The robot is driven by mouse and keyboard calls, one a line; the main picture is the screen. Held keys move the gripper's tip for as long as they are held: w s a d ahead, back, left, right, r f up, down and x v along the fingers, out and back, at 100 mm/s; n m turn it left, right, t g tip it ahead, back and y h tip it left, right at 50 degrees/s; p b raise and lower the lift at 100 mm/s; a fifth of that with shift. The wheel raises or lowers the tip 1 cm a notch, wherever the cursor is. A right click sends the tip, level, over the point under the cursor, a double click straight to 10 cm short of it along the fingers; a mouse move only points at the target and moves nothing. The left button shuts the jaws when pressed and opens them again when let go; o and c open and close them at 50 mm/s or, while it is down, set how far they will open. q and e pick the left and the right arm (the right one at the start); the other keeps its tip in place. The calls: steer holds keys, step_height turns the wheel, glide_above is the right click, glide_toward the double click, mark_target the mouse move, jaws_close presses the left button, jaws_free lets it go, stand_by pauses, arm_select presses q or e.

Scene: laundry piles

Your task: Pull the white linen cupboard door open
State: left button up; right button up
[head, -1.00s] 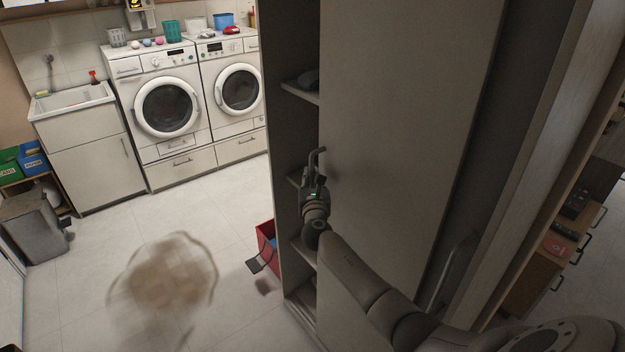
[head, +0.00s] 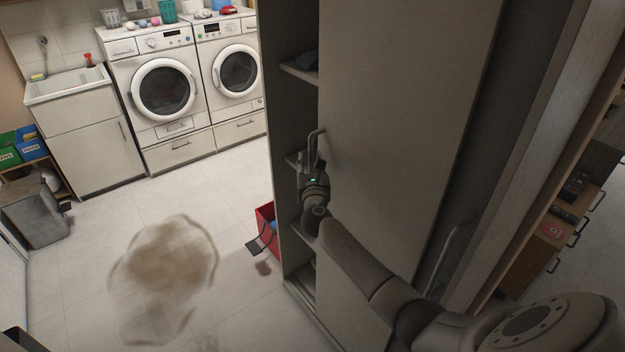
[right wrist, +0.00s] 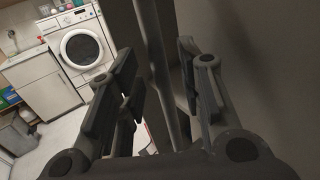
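The white linen cupboard door (head: 410,130) stands partly open in the head view, looking grey in the shade. The cupboard's shelved inside (head: 297,110) shows left of its edge. A gap shows between the left finger and the bar; contact on the right side is unclear. My left gripper is not in view.
A red bin (head: 266,225) stands on the floor against the cupboard's left side. Two front-loading machines (head: 163,90) and a sink cabinet (head: 90,155) line the back wall. A brown stain (head: 165,265) marks the open floor at left.

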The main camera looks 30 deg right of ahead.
steer(key=v, duration=1)
steer(key=shift+s, duration=0.25)
steer(key=shift+a, duration=0.1)
steer(key=s+a+f+m+g+y+b, duration=0.1)
steer(key=s+a+f+m+g+y, duration=0.3)
steer(key=f, duration=0.9)
steer(key=s+d+f+m+g+h+b, duration=0.1)
steer(key=s+f+m, duration=0.3)
steer(key=f, duration=0.8)
steer(key=s+a+f+m+g+y+b, duration=0.15)
steer(key=s+f, duration=0.45)
steer(key=f, duration=0.7)
steer(key=s+a+f+m+g+y+b, duration=0.1)
steer(key=s+a+f+m+g, duration=0.15)
steer(key=s+f+m, duration=0.45)
steer(key=s+a+f+m+g+y, duration=0.2)
steer(key=s+a+f, duration=0.1)
steer(key=s+f, duration=0.75)
steer(key=s+a+f+m+g, duration=0.1)
steer(key=s+f+m, duration=0.1)
steer(key=s, duration=0.5)
steer(key=s+a+f+m+g+y+b, duration=0.1)
steer(key=s+m, duration=0.3)
steer(key=s, duration=0.4)
steer(key=s+a+f+m+g, duration=0.1)
steer(key=s+a+f+m, duration=0.1)
steer(key=s, duration=0.5)
steer(key=shift+s+f+m+g, duration=0.2)
steer(key=shift+f+m+g, duration=0.2)
steer(key=shift+f+m, duration=0.25)
